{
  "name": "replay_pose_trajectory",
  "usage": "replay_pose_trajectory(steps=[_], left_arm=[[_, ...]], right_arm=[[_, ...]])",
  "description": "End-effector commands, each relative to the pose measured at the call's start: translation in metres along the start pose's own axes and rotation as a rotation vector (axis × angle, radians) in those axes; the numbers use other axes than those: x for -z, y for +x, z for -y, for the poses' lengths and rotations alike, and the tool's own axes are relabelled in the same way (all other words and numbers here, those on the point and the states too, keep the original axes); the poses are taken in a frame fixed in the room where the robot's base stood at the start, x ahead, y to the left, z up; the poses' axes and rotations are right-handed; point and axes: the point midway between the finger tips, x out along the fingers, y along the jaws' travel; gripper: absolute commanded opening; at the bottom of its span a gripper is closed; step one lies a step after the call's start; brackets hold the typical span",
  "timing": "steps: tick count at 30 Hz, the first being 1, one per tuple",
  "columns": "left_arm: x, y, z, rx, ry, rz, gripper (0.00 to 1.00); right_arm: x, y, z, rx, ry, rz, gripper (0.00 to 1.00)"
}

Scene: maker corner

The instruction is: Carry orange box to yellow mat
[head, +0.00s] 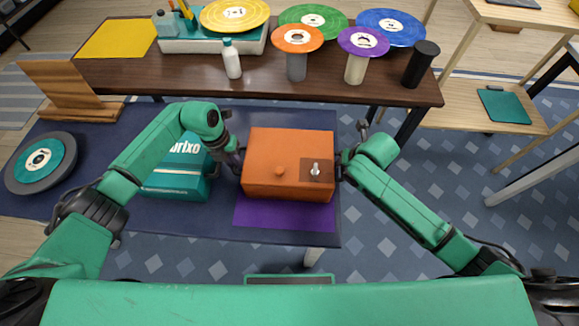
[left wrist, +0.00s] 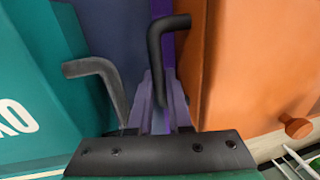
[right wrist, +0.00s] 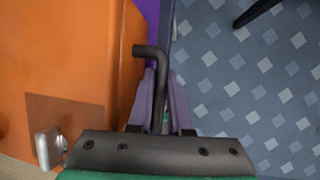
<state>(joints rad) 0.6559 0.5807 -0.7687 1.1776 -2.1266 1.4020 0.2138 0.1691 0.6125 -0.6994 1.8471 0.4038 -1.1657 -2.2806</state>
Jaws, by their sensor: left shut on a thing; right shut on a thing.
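The orange box (head: 289,150), with a round knob and a metal fitting on its front, is between my two grippers, over or on a purple mat (head: 285,214). I cannot tell whether it is raised. My left gripper (head: 236,160) is shut on the black handle (left wrist: 160,60) at the box's left side. My right gripper (head: 344,160) is shut on the dark handle (right wrist: 158,75) at its right side. The box also shows in the left wrist view (left wrist: 250,70) and the right wrist view (right wrist: 60,60). The yellow mat (head: 117,39) lies on the brown table's far left end.
A teal box (head: 180,172) with its own grey handle (left wrist: 98,75) stands close to my left gripper. The brown table (head: 190,70) carries a white bottle (head: 231,60), discs on stands and a black cylinder (head: 421,64). A wooden stand (head: 66,88) is at the left.

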Motion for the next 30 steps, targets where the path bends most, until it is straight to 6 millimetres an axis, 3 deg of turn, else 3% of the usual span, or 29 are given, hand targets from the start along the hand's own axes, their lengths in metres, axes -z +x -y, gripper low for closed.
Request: replay_pose_trajectory(steps=[20, 30], left_arm=[[-0.002, -0.005, 0.001, 0.002, 0.000, 0.005, 0.00], [-0.001, -0.047, 0.008, 0.001, 0.000, 0.004, 0.00]], right_arm=[[-0.003, -0.004, 0.000, 0.001, 0.000, 0.003, 0.00], [-0.018, -0.043, -0.008, 0.001, 0.000, 0.002, 0.00]])
